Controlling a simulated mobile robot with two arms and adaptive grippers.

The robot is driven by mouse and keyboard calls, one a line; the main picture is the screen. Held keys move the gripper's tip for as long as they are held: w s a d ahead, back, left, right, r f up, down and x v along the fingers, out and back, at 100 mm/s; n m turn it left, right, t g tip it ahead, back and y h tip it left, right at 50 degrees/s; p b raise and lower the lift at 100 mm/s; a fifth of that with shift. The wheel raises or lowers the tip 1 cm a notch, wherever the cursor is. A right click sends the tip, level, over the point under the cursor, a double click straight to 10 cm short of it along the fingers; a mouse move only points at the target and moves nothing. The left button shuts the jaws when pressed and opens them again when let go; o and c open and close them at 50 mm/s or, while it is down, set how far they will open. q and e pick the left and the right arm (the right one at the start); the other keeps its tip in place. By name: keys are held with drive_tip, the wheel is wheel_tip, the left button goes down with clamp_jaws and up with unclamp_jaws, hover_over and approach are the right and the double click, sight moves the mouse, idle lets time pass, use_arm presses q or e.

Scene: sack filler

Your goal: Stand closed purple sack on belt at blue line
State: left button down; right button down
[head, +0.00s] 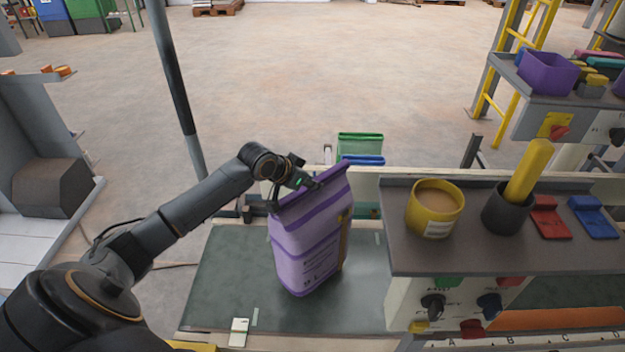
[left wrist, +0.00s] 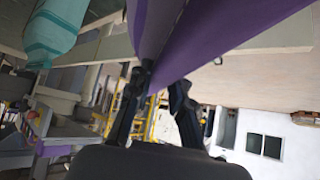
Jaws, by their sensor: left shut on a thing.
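The purple sack (head: 308,245) has a folded, closed dark purple top and a printed front. It is over the dark green belt (head: 225,270), tilted a little; I cannot tell whether its base touches the belt. My left gripper (head: 303,182) is shut on the sack's top edge. In the left wrist view the fingers (left wrist: 160,90) pinch the purple cloth of the sack (left wrist: 215,28). I cannot make out a blue line on the belt. My right gripper is not in view.
A grey shelf (head: 400,250) right of the belt carries a yellow tub (head: 434,208), a dark cup (head: 506,208) with a yellow rod, and red and blue pieces. Green and blue items (head: 360,148) stand behind the belt. A dark post (head: 178,90) rises at the left.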

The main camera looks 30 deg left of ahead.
sight(312, 191)
use_arm(q)
drive_tip(key=shift+f+p, duration=0.45)
drive_tip(key=shift+f, duration=0.75)
drive_tip(key=c, duration=1.6)
unclamp_jaws()
drive_tip(key=shift+s+f, duration=0.1)
drive_tip(key=shift+f, duration=0.2)
drive_tip(key=o, duration=0.4)
drive_tip(key=shift+r, duration=0.1)
